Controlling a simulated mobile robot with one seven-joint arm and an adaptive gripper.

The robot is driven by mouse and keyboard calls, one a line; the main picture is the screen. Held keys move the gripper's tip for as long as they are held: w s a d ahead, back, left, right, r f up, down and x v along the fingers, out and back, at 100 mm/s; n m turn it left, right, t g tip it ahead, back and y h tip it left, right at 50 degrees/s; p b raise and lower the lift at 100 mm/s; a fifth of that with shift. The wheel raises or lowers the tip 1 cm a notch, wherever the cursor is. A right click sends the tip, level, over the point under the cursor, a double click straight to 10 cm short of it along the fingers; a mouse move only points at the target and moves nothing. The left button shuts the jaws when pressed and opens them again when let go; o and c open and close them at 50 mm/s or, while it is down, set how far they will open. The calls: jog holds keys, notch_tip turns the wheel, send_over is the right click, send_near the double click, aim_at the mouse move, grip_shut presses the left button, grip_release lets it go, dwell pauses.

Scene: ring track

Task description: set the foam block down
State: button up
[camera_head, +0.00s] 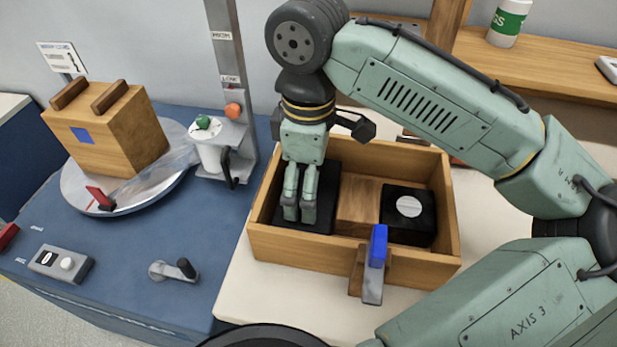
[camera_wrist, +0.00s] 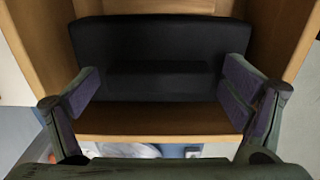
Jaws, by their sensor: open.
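A wooden tray (camera_head: 265,240) stands on the pale worktop. A dark block, likely the foam block (camera_head: 322,205), lies in its left compartment, partly hidden by my gripper (camera_head: 300,213). In the wrist view this black block (camera_wrist: 150,38) lies across the picture against the wooden walls, with a darker, recessed-looking strip on it. My gripper (camera_wrist: 163,100) is open, its fingers apart at the left and right of the block's near side. I see nothing held between them. Whether the fingers touch the block I cannot tell.
A second black block (camera_head: 392,222) with a pale disc (camera_head: 409,207) lies in the tray's right compartment. A blue-topped clamp (camera_head: 378,246) stands at the tray's front wall. To the left are a turntable (camera_head: 75,190) with a wooden box (camera_head: 107,130) and a post (camera_head: 226,60).

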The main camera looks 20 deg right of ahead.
notch_tip(320, 180, up, 12)
jog(key=shift+r, duration=0.2)
dwell(0.5)
